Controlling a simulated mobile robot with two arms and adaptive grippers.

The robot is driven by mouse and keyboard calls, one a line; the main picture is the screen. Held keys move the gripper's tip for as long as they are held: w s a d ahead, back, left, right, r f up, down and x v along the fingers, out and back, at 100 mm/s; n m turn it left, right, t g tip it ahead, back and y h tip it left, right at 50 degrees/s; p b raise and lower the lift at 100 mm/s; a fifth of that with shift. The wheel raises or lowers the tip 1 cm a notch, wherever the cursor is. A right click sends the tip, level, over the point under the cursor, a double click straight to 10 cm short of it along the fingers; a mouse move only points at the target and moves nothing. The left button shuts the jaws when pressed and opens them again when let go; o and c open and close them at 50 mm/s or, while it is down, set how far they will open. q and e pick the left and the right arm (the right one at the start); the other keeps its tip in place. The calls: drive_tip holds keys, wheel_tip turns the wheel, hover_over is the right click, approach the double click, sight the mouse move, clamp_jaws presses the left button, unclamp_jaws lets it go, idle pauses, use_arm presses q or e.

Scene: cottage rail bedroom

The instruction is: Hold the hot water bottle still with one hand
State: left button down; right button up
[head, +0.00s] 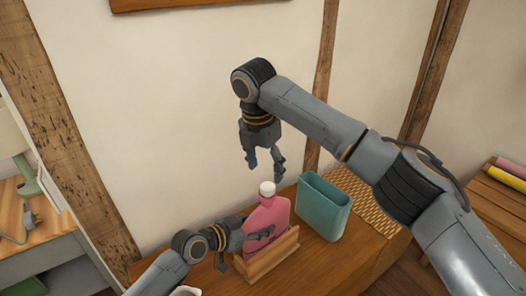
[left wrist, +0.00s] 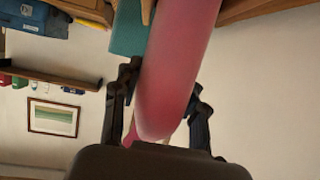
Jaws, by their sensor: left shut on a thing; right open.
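The pink hot water bottle (head: 268,218) with a white cap (head: 267,188) stands upright in a wooden holder (head: 268,262) on the wooden table. My left gripper (head: 262,238) is shut on the bottle's body from the left, above the holder's front edge. In the left wrist view the pink bottle (left wrist: 178,75) lies between the two fingers of my left gripper (left wrist: 165,105). My right gripper (head: 266,170) is open and empty, pointing down above and a little behind the cap, with no contact that I can see. The bottle's lower end is hidden in the holder.
The wall is close behind the table. Colored rolls (head: 508,172) lie on a wooden stand at the far right. A lamp (head: 12,140) is at left.

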sight(267, 186)
drive_tip(key=f, duration=0.6)
drive_tip(key=shift+w+d, duration=0.25)
drive_tip(key=shift+w, duration=0.15)
